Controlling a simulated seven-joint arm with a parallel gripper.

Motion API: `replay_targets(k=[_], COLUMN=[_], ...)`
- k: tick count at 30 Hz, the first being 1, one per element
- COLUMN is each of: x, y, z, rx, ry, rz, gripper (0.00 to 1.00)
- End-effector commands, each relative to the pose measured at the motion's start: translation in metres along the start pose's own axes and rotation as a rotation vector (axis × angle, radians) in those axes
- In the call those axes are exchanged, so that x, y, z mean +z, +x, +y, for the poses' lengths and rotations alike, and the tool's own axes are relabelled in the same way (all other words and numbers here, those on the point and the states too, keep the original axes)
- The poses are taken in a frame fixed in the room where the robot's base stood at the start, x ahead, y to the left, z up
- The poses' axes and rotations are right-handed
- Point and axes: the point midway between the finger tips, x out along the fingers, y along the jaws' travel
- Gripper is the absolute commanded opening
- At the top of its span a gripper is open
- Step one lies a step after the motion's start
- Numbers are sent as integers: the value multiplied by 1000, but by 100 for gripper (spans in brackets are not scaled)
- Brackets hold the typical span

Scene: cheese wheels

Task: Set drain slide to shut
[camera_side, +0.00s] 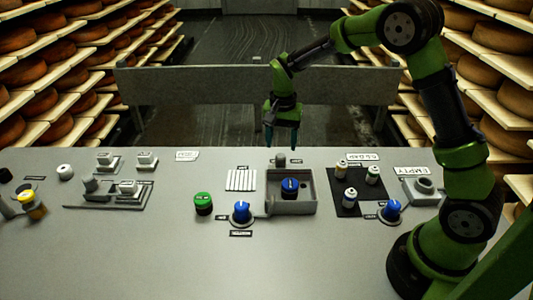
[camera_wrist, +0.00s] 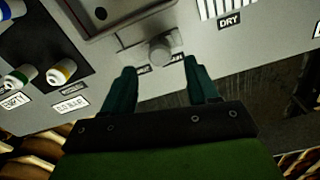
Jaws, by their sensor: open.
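My gripper (camera_side: 282,140) is above the back edge of the grey panel, fingers pointing down. Its two teal fingers are apart with nothing between them, as the wrist view also shows (camera_wrist: 160,72). A small grey knob (camera_side: 280,159), which looks like the drain slide's handle, stands just behind the grey square basin. In the wrist view the knob (camera_wrist: 160,51) lies just beyond the fingertips, between their lines, with no contact visible. Small labels (camera_wrist: 176,59) flank it; their words are too small to read, so I cannot tell its setting.
The grey basin (camera_side: 270,205) holds a blue-topped piece (camera_side: 290,188). A black mat (camera_side: 346,204) with several capped jars is to its right. A white ribbed rack (camera_side: 241,180) and a green-topped piece (camera_side: 203,203) are left. Grey sliders (camera_side: 90,184) stand further left.

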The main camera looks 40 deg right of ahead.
Motion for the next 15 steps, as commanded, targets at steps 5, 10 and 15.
replay_targets(k=[5, 10, 15], x=[1, 1, 0], y=[36, 55, 62], z=[1, 0, 0], rx=[3, 1, 0], ry=[-1, 1, 0], rz=[-3, -2, 0], gripper=[59, 59, 59])
